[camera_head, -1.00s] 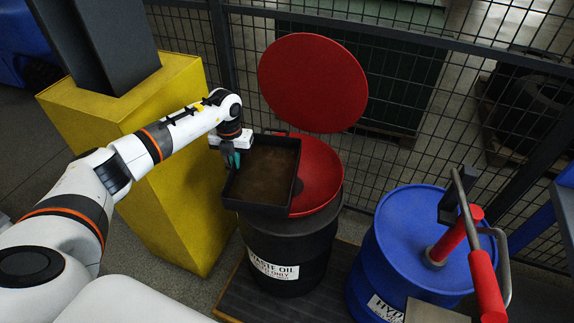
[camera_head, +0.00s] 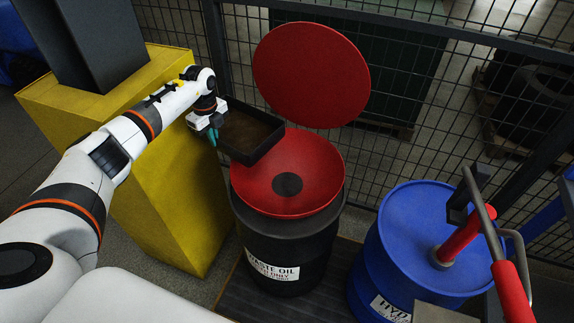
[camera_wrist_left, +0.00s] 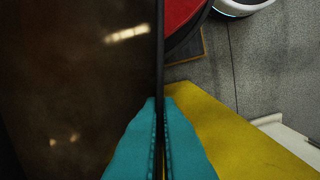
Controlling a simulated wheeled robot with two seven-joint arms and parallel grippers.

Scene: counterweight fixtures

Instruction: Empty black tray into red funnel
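The black tray (camera_head: 264,149) holds a dark brown, glossy content and hangs over the back left rim of the red funnel (camera_head: 312,172). My left gripper (camera_head: 212,132) is shut on the tray's left wall. In the left wrist view the tray wall (camera_wrist_left: 160,55) runs between the teal fingertips (camera_wrist_left: 161,135), with the brown content to its left. The funnel sits on the black waste oil drum (camera_head: 315,235). Its bowl and dark centre opening show clear of the tray. I cannot tell any slight tilt of the tray. My right gripper is out of view.
The funnel's round red lid (camera_head: 312,75) stands raised behind it. A yellow pillar base (camera_head: 165,190) is close at the left. A blue drum (camera_head: 410,235) with a red pump (camera_head: 465,238) stands at the right. A wire mesh fence (camera_head: 420,90) runs behind.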

